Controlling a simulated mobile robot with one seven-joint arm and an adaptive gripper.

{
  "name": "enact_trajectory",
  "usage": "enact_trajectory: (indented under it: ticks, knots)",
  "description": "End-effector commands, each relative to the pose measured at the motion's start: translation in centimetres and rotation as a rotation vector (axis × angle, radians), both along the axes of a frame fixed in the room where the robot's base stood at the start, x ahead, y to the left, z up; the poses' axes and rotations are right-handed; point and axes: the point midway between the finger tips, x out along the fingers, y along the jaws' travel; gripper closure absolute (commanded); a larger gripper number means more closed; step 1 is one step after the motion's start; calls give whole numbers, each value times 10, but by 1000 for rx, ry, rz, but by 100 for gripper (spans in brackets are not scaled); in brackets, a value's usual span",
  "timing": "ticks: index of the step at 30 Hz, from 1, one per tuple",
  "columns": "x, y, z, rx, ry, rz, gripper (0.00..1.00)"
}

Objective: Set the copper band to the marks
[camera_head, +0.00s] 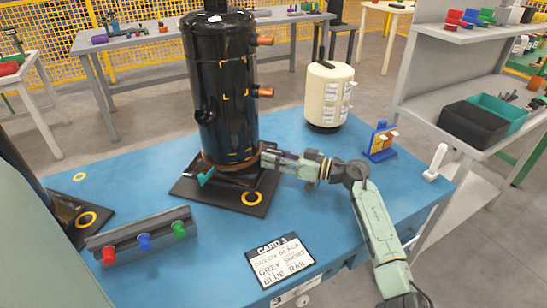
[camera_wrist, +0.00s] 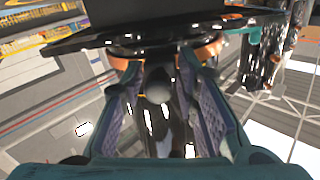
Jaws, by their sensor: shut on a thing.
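The copper band (camera_head: 212,165) is a thin ring around the foot of the tall black compressor (camera_head: 222,90), just above its dark base plate. Its orange rim also shows in the wrist view (camera_wrist: 207,51). Small yellow marks (camera_head: 226,93) sit midway up the shell, with more low down near the band. My gripper (camera_head: 268,157) reaches in from the right at band height. In the wrist view, its two fingers reach the band on either side of a grey rounded piece (camera_wrist: 158,85). The exact contact is dark and partly hidden.
A cream tank (camera_head: 328,95) stands behind right. A grey rail (camera_head: 140,240) with coloured knobs and a card (camera_head: 280,262) are in front. The blue tabletop's right front is mostly clear.

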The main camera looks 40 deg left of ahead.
Motion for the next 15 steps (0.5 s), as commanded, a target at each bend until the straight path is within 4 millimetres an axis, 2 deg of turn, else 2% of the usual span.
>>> enact_trajectory:
  ticks: [1,6,15]
  knots:
    - [2,0,13,2,2,-6,100]
    - [3,0,33,2,3,-9,100]
    - [3,0,31,3,3,-9,100]
